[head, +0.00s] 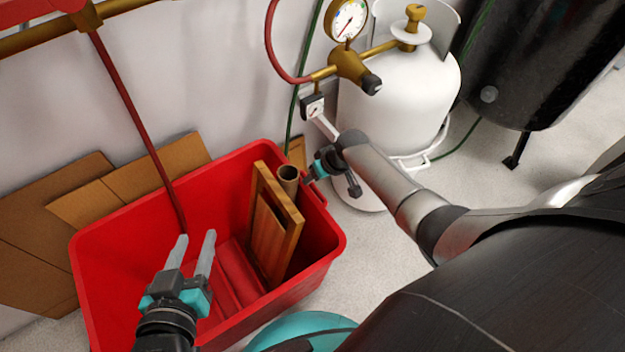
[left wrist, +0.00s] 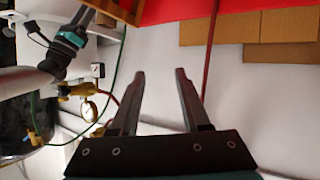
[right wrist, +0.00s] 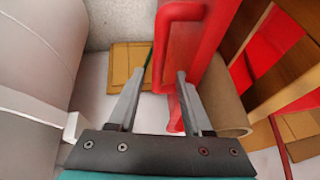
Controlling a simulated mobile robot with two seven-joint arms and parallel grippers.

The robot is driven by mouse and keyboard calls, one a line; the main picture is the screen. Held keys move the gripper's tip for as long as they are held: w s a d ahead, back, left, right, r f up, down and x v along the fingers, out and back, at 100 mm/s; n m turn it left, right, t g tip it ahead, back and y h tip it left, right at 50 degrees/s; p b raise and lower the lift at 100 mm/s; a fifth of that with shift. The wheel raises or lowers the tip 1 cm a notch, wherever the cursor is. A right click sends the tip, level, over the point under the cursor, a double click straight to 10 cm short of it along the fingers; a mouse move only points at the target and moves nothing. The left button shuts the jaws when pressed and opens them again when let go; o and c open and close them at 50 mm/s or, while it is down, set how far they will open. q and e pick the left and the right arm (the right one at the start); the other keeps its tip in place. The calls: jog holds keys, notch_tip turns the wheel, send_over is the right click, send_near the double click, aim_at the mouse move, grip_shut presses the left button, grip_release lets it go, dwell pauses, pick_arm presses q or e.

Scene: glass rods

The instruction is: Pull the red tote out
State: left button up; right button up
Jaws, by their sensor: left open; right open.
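The red tote (head: 110,285) stands on the floor against the wall; its rim and handle (right wrist: 182,12) fill the top middle of the right wrist view. A wooden frame (head: 272,225) and a cardboard tube (head: 288,175) stand in it. My left gripper (head: 195,240) is open and empty over the near part of the tote. My right gripper (head: 309,176) is open beside the tote's far right rim. In the right wrist view its fingertips (right wrist: 159,73) are close to the handle, one finger overlapping the red plastic; I cannot tell whether they touch.
A white gas cylinder (head: 400,105) with a gauge (head: 347,20) and brass valves stands close behind my right gripper. Cardboard sheets (head: 50,215) lean on the wall at left. A red pole (head: 135,115) slants down into the tote's outline. Pale floor (head: 345,245) is free right of the tote.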

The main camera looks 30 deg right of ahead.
jog(key=shift+w+a+f, duration=0.1)
jog(key=shift+f, duration=0.2)
jog(key=c, duration=0.7)
grip_shut()
jog(key=shift+a, duration=0.15)
dwell(0.7)
